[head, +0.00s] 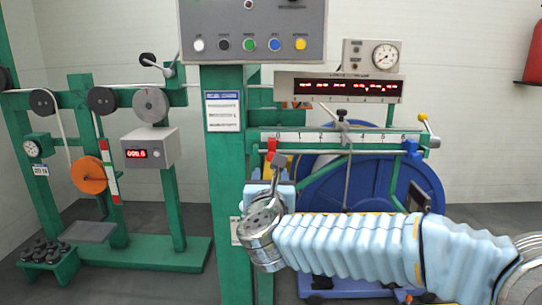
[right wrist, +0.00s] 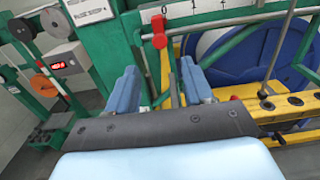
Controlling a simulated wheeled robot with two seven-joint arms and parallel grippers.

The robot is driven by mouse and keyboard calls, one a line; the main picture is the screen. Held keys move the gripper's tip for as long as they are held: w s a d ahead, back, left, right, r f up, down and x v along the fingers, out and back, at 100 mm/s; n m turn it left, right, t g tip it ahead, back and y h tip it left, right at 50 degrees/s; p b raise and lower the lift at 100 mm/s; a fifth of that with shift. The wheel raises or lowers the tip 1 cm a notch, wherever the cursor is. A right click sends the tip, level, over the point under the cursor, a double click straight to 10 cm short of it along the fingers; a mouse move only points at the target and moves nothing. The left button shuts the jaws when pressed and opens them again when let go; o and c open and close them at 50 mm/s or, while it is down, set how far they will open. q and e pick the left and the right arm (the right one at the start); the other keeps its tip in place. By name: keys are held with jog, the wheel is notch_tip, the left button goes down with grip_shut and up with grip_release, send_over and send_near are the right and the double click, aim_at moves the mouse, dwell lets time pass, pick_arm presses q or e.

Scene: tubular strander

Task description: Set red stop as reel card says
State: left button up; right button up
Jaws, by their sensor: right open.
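The red stop (head: 271,147) sits on the white scale bar (head: 335,137) near its left end, close to the 0 mark. In the head view this gripper (head: 268,187) is just below the stop, partly hidden by my wrist. A printed card (head: 222,111) with a blue header is on the green column; its text is too small to read. My left gripper is not in view.
A blue stop (head: 412,150) and a yellow-knobbed lever (head: 424,121) are at the bar's right end. A big blue reel (head: 318,195) stands behind the bar. A button panel (head: 254,30) is above. A red display (head: 338,88) and a dial (head: 385,55) are at upper right.

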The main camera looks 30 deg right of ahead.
aim_at(272, 156)
jog(key=p+x, duration=0.2)
jog(key=x, duration=1.1)
jog(key=shift+w, duration=0.15)
grip_shut()
